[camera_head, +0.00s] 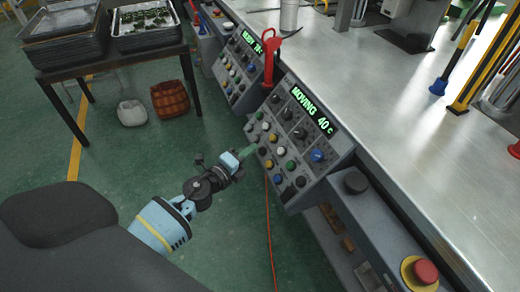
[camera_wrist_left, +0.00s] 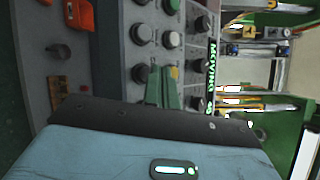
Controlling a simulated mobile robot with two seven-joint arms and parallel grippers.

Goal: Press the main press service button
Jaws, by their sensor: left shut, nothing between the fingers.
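The near control panel (camera_head: 327,141) has rows of knobs and push buttons, and its green display (camera_head: 312,110) reads "MOVING 40". It fills the middle of the left wrist view (camera_wrist_left: 118,52), turned sideways. No readable label marks the service button. My right gripper is not in view.
A second panel (camera_head: 240,68) with a display stands farther back, with a red-handled tool (camera_head: 268,52) between. A red button on a yellow base (camera_head: 424,271) is at lower right. A dark table (camera_head: 113,60) with trays stands upper left. Green floor (camera_head: 110,165) is open beside the press.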

